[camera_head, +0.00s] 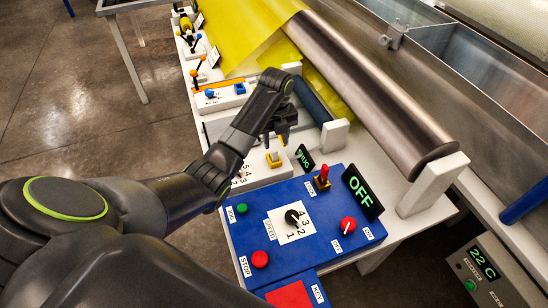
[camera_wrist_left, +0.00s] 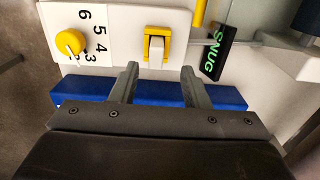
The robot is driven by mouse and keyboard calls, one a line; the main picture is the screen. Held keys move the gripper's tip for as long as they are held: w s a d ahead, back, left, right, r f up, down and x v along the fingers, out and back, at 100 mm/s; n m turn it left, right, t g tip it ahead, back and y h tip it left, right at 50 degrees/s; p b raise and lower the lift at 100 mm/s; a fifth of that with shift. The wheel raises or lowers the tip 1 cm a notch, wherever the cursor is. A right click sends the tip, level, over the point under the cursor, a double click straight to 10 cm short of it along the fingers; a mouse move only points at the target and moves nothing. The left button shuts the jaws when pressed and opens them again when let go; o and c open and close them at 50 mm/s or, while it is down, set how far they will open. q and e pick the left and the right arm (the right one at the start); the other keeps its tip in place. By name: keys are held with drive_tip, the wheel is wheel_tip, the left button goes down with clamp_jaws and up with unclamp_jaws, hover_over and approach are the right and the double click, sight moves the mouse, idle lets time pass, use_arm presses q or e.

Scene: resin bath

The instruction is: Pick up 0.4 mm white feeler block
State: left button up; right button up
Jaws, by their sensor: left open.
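A small white block (camera_wrist_left: 156,52), which looks like the feeler block, sits in a yellow holder (camera_wrist_left: 147,44) on a white panel. The yellow holder also shows in the head view (camera_head: 274,157), below my left gripper (camera_head: 279,136). In the left wrist view my left gripper (camera_wrist_left: 160,70) is open and empty. Its two fingertips lie just short of the block, one to each side of its line. No thickness marking on the block is readable. My right gripper is in neither view.
A yellow dial (camera_wrist_left: 70,42) with numbers and a tilted SNUG sign (camera_wrist_left: 217,52) flank the holder. A blue control panel (camera_head: 262,215) with knobs, buttons and an OFF display (camera_head: 362,192) stands nearer. A large metal roller (camera_head: 370,90) carrying yellow film lies to the right.

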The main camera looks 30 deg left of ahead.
sight(274, 149)
use_arm(q)
drive_tip(key=f, duration=0.5)
drive_tip(key=shift+s+a+f+p, duration=0.1)
drive_tip(key=shift+a+p, duration=0.2)
drive_tip(key=shift+p, duration=0.1)
clamp_jaws()
